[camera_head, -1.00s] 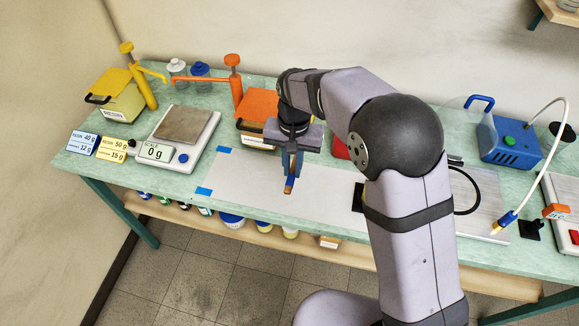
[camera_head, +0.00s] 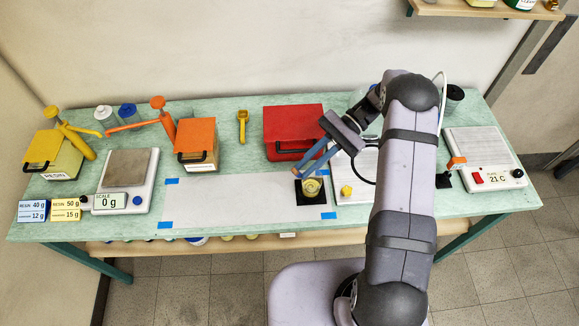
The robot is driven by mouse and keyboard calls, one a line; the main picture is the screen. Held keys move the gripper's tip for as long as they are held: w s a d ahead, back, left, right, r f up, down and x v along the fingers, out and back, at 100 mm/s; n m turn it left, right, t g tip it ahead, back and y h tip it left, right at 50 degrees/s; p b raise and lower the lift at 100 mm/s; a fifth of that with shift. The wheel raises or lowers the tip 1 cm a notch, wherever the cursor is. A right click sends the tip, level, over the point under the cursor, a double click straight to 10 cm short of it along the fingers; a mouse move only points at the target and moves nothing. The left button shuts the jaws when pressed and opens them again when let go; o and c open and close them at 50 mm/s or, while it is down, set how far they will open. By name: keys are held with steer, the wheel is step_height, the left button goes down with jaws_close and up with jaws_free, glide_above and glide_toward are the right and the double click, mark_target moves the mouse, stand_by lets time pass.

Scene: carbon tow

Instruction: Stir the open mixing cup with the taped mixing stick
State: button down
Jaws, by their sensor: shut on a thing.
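The open mixing cup (camera_head: 311,187) stands on a black square pad at the right end of the white sheet. It is clear, with something yellowish in it. My gripper (camera_head: 309,171) is tilted, its blue fingers pointing down and left, just above and behind the cup. It is shut on the mixing stick, which is mostly hidden along the fingers. I cannot tell whether the stick's lower end is inside the cup, and its tape cannot be made out.
A red box (camera_head: 292,127) stands close behind my gripper. An orange-lidded box (camera_head: 196,140) and a scale (camera_head: 126,181) reading 0 g stand to the left. A hot plate (camera_head: 483,157) reading 21 C is at the right. The white sheet (camera_head: 235,203) is clear left of the cup.

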steer(key=shift+w+d+r+m+t+y, duration=0.15)
steer(key=shift+d+r+m+t+y, duration=0.15)
steer(key=shift+d+r+m+y, duration=0.35)
steer(key=shift+d+r, duration=0.1)
steer(key=shift+d, duration=0.1)
steer(key=w+d+f+b, duration=0.1)
steer(key=w+f+b, duration=0.1)
steer(key=f+b, duration=0.4)
steer(key=w+d+f+b, duration=0.1)
steer(key=w+f+b, duration=0.1)
steer(key=f+b, duration=0.5)
steer(key=shift+w+d+b, duration=0.35)
steer(key=shift+b, duration=0.1)
stand_by(0.3)
steer(key=shift+w, duration=0.1)
stand_by(0.6)
steer(key=shift+a, duration=0.15)
